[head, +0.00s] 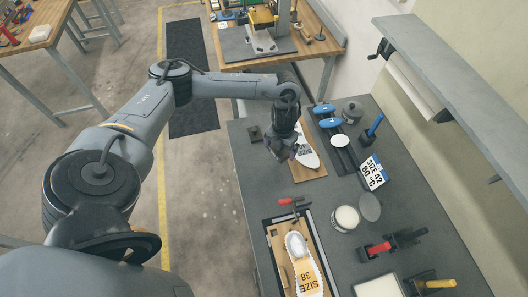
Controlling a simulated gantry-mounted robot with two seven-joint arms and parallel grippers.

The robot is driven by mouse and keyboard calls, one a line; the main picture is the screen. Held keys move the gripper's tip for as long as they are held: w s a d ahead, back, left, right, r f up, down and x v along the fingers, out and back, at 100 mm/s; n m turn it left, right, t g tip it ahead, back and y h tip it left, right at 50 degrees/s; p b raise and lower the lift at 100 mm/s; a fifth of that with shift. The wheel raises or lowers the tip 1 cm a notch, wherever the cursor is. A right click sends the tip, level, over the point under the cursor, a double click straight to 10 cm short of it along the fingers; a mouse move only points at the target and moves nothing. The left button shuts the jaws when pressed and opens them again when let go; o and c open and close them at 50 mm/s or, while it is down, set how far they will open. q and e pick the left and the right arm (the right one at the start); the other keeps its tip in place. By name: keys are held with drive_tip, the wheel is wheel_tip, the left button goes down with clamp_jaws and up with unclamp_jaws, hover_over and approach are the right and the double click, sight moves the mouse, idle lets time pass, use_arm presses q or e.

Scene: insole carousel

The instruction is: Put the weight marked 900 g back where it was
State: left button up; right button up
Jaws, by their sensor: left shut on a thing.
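My left gripper (281,152) is over the left part of a wooden board (311,170) with a white insole (307,156) lettered on it. It is shut on a small dark thing, mostly hidden by the fingers; I cannot read a mark on it or tell whether it touches the board. A dark grey round piece (352,111) stands at the back of the grey table (262,190); no mark is readable on it. No 900 g marking shows anywhere. My right gripper is not in view.
A small black block (255,134) lies left of the board. Blue-topped pieces (328,115), a white disc (340,140) and a "SIZE 42 80 °C" sign (373,172) stand right. A "SIZE 38" insole (306,275), white jar (346,218) and red-handled tool (379,248) are nearer.

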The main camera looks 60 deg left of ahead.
use_arm(q)
hover_over(264, 156)
wheel_tip(264, 156, down, 4)
drive_tip(key=shift+w+r, duration=0.1)
drive_tip(key=shift+f, duration=2.05)
drive_tip(key=shift+f, duration=0.2)
drive_tip(key=o, duration=1.7)
drive_tip(key=shift+c, duration=0.2)
drive_tip(key=shift+r, duration=0.2)
wheel_tip(264, 156, up, 12)
drive_tip(key=shift+p, duration=0.45)
